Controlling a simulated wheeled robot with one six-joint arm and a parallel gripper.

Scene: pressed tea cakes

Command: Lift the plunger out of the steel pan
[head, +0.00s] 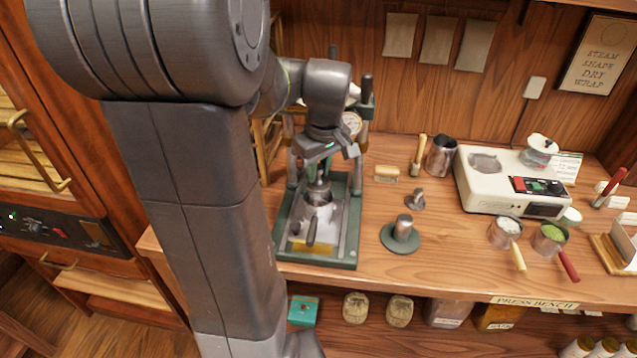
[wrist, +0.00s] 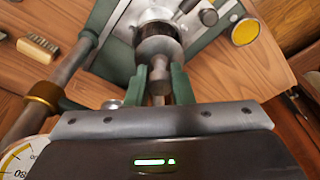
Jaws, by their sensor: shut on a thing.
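My gripper (head: 321,172) is over the green-framed press at the left end of the bench. In the wrist view its two green fingers (wrist: 160,88) are shut on the narrow stem of the steel plunger (wrist: 158,47). The plunger stands upright and its round head shows beyond the fingers; in the head view it shows just under my gripper (head: 318,192). The steel pan (head: 322,213) sits on the press bed below, its dark handle pointing to the front. I cannot tell how deep the plunger sits in the pan.
The press (head: 350,235) has upright posts close around my gripper, and a gauge (wrist: 22,158) is near it.

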